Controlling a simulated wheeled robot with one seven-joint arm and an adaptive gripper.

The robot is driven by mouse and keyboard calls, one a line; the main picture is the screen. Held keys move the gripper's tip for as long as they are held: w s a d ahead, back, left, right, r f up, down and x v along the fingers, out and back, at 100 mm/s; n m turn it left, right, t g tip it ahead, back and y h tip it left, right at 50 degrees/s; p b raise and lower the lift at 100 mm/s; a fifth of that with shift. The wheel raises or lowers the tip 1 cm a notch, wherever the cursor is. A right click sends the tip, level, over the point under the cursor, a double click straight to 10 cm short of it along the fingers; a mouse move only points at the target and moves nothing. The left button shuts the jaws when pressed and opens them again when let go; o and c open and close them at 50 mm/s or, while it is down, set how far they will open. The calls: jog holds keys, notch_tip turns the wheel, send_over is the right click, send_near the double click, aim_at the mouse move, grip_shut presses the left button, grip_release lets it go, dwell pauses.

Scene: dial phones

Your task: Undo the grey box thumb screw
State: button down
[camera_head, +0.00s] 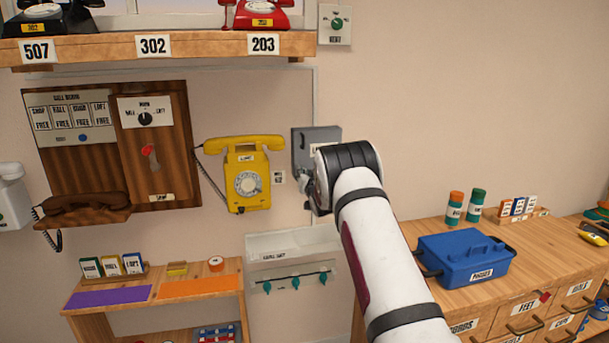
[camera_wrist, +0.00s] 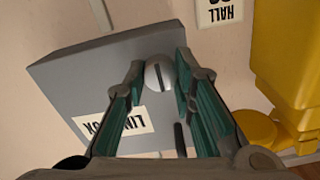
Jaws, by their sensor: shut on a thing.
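The grey box (camera_head: 313,135) is fixed to the wall right of the yellow phone. My arm hides part of it in the head view. In the wrist view the grey box (camera_wrist: 85,80) fills the middle left, with an upside-down white label (camera_wrist: 120,124) partly covered by a finger. The round slotted thumb screw (camera_wrist: 159,75) is on its face. My gripper (camera_wrist: 160,66) has a finger on each side of the screw and is shut on it. In the head view my gripper (camera_head: 307,188) is at the box's lower front, and the screw is hidden.
The yellow wall phone (camera_head: 240,172) hangs close left of the box. A small label plate (camera_head: 278,177) sits between them. A white panel with teal hooks (camera_head: 292,262) is below. A blue box (camera_head: 465,258) stands on the wooden cabinet to the right. The wall above right is bare.

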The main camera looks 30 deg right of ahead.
jog(key=shift+n, duration=0.3)
jog(key=n+b, duration=3.4)
jog(key=b, duration=0.1)
jog(key=shift+f+n, duration=0.25)
jog(key=shift+n, duration=0.15)
